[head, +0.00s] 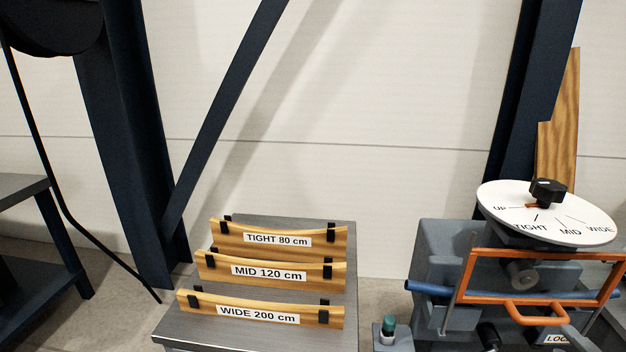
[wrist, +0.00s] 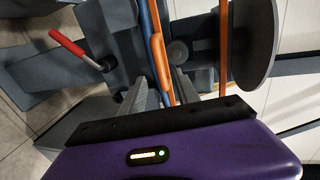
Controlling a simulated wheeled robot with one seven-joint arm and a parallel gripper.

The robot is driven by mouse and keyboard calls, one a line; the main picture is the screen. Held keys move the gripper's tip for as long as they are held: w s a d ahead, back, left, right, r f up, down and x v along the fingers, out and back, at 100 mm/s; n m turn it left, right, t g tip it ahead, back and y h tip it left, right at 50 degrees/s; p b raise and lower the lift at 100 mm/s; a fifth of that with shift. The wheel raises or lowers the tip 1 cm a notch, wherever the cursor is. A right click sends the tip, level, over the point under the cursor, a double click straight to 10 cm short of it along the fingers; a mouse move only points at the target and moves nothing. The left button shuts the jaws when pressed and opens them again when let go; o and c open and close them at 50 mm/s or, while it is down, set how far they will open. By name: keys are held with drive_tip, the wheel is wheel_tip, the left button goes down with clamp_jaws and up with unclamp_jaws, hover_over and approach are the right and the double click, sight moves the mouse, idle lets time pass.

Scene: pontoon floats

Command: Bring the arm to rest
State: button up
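The blue rod (head: 432,289) runs across behind the frame. My gripper cannot be made out surely in the head view.
A white dial (head: 510,217) with a black knob (head: 547,191) sits on the machine, its orange pointer towards UP. A grey stand (head: 178,328) holds three labelled wooden templates (head: 262,271). A red-handled lever (wrist: 72,46) stands left in the wrist view. Dark posts (head: 125,150) rise behind.

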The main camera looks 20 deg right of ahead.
drive_tip(key=s+d+r+n+h, duration=0.1)
drive_tip(key=s+d+r+h, duration=0.1)
drive_tip(key=d+h, duration=0.1)
drive_tip(key=a+f+n+t+y, duration=0.1)
drive_tip(key=a+f+n, duration=0.1)
drive_tip(key=a+n, duration=0.7)
drive_tip(key=a+f+n+t+y, duration=0.15)
drive_tip(key=a+n, duration=0.45)
drive_tip(key=a, duration=0.7)
drive_tip(key=s+a+f+n+y, duration=0.2)
drive_tip(key=s+a+n+y, duration=0.2)
drive_tip(key=a, duration=0.4)
drive_tip(key=s+a+f+n+y, duration=0.2)
drive_tip(key=s+a+n+y, duration=0.2)
drive_tip(key=a, duration=0.4)
drive_tip(key=shift+g+y+b, duration=0.35)
drive_tip(key=shift+g+b, duration=0.1)
